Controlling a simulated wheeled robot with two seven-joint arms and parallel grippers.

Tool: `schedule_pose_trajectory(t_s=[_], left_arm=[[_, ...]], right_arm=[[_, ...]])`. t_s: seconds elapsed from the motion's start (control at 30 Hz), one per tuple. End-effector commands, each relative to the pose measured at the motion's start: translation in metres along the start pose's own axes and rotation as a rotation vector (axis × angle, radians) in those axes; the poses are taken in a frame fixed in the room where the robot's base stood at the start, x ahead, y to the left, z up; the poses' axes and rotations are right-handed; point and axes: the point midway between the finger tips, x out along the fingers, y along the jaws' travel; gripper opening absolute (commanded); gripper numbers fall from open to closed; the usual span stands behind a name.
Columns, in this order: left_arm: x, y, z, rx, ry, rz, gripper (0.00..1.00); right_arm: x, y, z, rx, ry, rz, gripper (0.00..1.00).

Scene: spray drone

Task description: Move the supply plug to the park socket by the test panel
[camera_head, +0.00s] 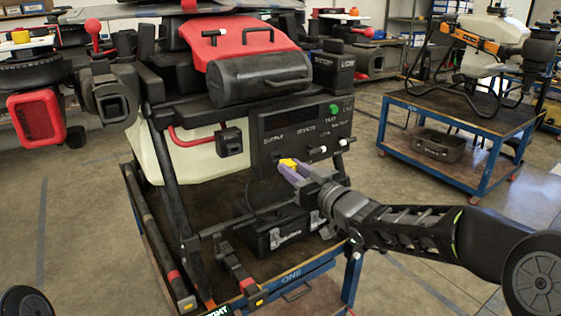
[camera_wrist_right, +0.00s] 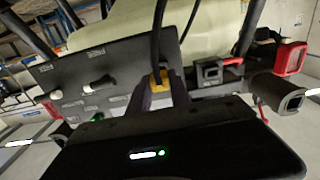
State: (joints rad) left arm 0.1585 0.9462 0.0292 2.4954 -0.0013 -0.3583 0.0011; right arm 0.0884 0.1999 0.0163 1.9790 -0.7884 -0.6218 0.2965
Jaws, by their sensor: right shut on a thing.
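The supply plug (camera_head: 288,164) is yellow and sits between the purple fingers of my right gripper (camera_head: 291,169), just in front of the lower part of the test panel (camera_head: 262,133). In the right wrist view the plug (camera_wrist_right: 160,79) shows between the fingers, with a black cable running up from it. I cannot tell whether the plug is seated in a socket or just clear of the panel. The panel is dark, with white lettering, a green button (camera_head: 334,109) and white-tipped switches. The park socket cannot be made out. My left gripper is out of view.
A black case (camera_head: 282,230) lies below the gripper. A second cart (camera_head: 440,110) stands at the right, with open floor between the carts.

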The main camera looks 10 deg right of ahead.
Motion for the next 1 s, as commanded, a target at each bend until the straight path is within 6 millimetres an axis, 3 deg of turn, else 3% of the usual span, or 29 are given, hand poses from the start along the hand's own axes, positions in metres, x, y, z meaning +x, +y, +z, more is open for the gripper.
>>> schedule_pose_trajectory(t_s=[0.6,1.0], left_arm=[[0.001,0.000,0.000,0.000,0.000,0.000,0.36],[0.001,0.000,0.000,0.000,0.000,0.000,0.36]], right_arm=[[-0.025,0.000,0.000,0.000,0.000,0.000,0.00],[-0.028,0.000,0.000,0.001,0.000,0.000,0.00]])
